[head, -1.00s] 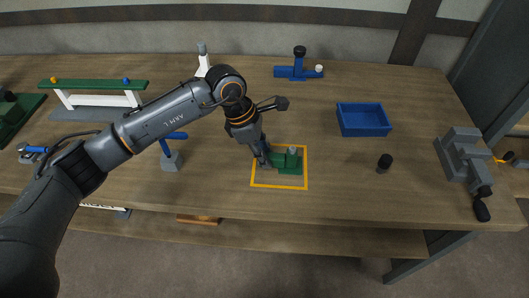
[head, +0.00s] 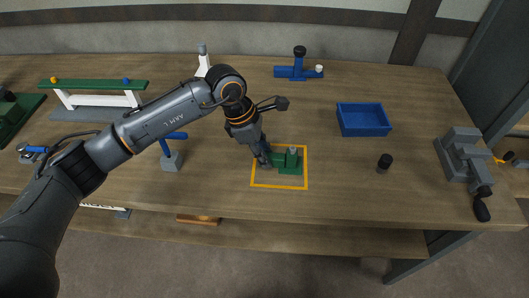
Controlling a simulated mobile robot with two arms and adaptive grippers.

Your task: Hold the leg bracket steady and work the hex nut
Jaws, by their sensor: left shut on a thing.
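The green leg bracket (head: 290,163) sits on the table inside the orange square outline, with a small grey piece, perhaps the hex nut (head: 293,151), on its top. My left gripper (head: 266,160) reaches down from the upper left and is shut on the left side of the bracket. The fingertips and part of the bracket behind them are hard to make out. My right gripper does not show.
A blue open bin (head: 364,131) stands right of the square, with a small black knob (head: 385,161) below it. A grey vise (head: 463,160) is at the right edge. A blue clamp fixture (head: 297,72) stands at the back. A blue-handled tool on a grey block (head: 172,158) is at left.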

